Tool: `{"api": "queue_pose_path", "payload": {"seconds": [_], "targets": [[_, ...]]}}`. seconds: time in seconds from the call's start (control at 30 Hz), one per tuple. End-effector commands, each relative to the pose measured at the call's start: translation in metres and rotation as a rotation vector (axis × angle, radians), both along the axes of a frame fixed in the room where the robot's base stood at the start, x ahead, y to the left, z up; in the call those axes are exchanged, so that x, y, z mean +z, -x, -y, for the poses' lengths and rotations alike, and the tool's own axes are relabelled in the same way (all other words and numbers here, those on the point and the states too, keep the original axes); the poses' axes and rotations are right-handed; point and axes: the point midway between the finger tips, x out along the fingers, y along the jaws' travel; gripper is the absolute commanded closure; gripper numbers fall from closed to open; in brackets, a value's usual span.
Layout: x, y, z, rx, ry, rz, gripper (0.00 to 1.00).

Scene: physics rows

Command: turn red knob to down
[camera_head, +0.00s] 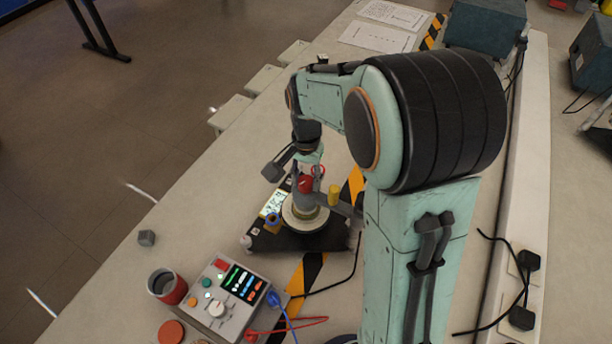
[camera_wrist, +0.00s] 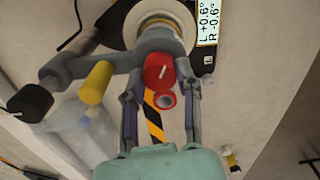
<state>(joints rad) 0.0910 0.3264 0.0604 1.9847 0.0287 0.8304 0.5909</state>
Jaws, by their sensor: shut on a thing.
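The red knob (camera_wrist: 158,70) is round with a short white line on its face. In the wrist view the line runs nearly up and down, tilted slightly. The knob sits on a grey instrument body (camera_wrist: 160,41) that stands on a pale round base. In the head view the red knob (camera_head: 305,184) shows on the instrument below my wrist. My gripper (camera_wrist: 160,80) has one finger on each side of the red knob and is shut on it. The exact finger contact is hard to see. In the head view my gripper (camera_head: 308,168) is small and partly hidden.
A yellow knob (camera_wrist: 95,82) and a black knob (camera_wrist: 30,103) stick out to the left in the wrist view. A red ring (camera_wrist: 165,100) lies just below the red knob. A control box (camera_head: 229,298), a red cup (camera_head: 167,286) and cables occupy the near table.

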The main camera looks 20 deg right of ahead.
Motion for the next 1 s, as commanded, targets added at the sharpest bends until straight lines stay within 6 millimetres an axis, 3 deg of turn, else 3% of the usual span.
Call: {"api": "queue_pose_path", "payload": {"seconds": [0.43,0.47,0.53,0.87,1.0], "targets": [[-0.001,0.001,-0.001,-0.006,-0.002,-0.004,1.0],[-0.001,0.001,-0.001,-0.006,-0.002,-0.004,0.62],[-0.001,0.001,-0.001,-0.007,-0.002,-0.004,0.42],[0.001,0.0,0.0,-0.008,0.0,0.0,0.42],[0.017,-0.001,0.0,-0.008,0.0,0.004,0.42]]}}
